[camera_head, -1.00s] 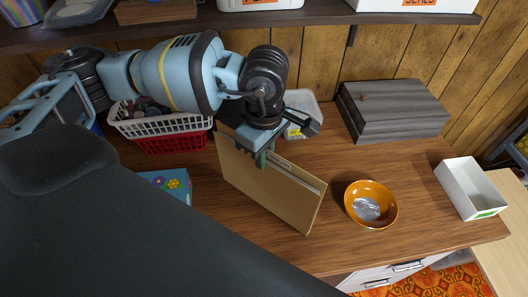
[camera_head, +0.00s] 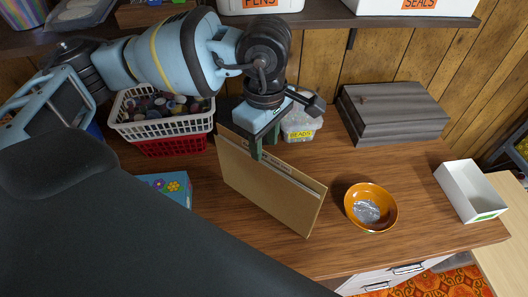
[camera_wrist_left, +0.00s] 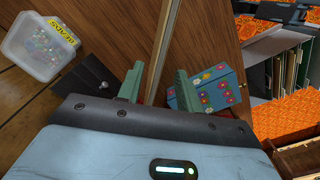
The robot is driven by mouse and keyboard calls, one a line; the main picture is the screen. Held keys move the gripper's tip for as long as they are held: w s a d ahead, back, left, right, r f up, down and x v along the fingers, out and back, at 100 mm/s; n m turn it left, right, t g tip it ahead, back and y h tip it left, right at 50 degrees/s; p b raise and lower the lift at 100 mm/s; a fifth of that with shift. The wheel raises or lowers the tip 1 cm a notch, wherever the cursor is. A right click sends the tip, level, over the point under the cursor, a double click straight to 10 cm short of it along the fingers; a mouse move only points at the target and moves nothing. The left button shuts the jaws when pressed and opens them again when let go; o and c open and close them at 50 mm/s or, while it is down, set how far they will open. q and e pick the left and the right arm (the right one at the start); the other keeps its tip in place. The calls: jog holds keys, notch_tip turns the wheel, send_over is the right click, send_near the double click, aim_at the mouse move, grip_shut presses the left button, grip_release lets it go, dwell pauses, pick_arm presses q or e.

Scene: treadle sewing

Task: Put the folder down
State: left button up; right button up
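The tan folder (camera_head: 268,187) stands on edge on the wooden desk, leaning a little, with pale papers showing along its top. My left gripper (camera_head: 262,143) is over its top edge in the head view. In the left wrist view the two green fingers (camera_wrist_left: 159,84) are apart, one on each side of the folder's edge (camera_wrist_left: 164,50), with a gap visible on both sides. The folder's far upper corner is partly hidden behind the gripper. My right gripper is not in view.
An orange bowl (camera_head: 371,207) is right of the folder. A blue flowered box (camera_head: 172,186) and a white basket (camera_head: 160,126) over a red one are left. A beads tub (camera_head: 301,123) and grey wooden box (camera_head: 392,111) stand behind. A white tray (camera_head: 469,190) is at the right.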

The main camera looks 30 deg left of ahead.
pick_arm(q)
notch_tip(320, 180, up, 7)
dwell(0.3)
